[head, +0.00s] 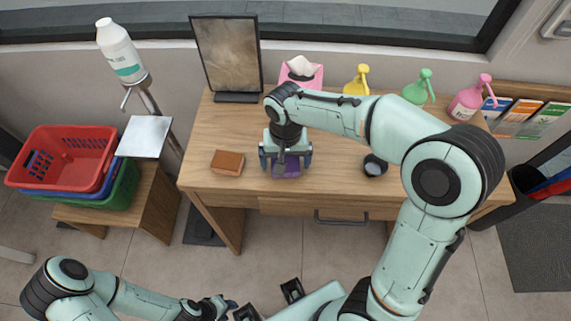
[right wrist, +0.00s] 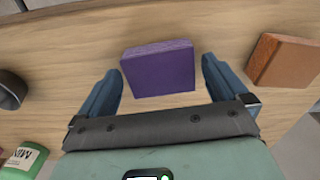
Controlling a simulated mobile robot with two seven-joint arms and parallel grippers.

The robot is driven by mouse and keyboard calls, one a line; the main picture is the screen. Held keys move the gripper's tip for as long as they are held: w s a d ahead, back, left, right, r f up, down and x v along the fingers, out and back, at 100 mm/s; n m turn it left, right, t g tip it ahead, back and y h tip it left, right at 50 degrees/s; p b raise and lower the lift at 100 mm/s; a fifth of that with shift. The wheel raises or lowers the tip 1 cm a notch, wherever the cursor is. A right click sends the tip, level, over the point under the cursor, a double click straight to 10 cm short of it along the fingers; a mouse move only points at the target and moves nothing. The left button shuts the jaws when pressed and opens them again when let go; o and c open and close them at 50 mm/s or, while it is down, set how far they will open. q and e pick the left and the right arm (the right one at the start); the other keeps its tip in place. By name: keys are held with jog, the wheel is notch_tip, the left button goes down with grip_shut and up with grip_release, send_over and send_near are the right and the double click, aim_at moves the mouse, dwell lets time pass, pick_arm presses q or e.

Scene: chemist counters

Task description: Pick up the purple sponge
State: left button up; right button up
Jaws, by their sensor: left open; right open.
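The purple sponge (head: 291,169) lies on the wooden desk, partly hidden by my right gripper (head: 285,160) in the head view. In the right wrist view the sponge (right wrist: 160,70) sits between the two open fingers of the right gripper (right wrist: 160,82), with a gap on either side. The right gripper is open and holds nothing. My left gripper (head: 228,305) is open and empty at the bottom of the head view, in front of the desk and away from the sponge.
A brown block (head: 228,163) lies left of the sponge; a round black object (head: 375,166) is to its right. A framed panel (head: 228,55), a pink tissue box (head: 301,76) and yellow, green and pink bottles line the back.

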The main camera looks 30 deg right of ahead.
jog(key=c, duration=0.9)
jog(key=shift+c, duration=0.2)
notch_tip(320, 180, up, 20)
jog(key=p, duration=0.4)
pick_arm(q)
jog(key=w+r, duration=0.1)
jog(key=r, duration=0.1)
jog(key=w+r, duration=0.2)
jog(key=shift+r+b, duration=0.2)
jog(key=shift+b, duration=0.1)
pick_arm(e)
jog(key=n, duration=0.2)
send_over(255, 135)
notch_tip(255, 135, down, 17)
jog(key=shift+d+r, duration=0.1)
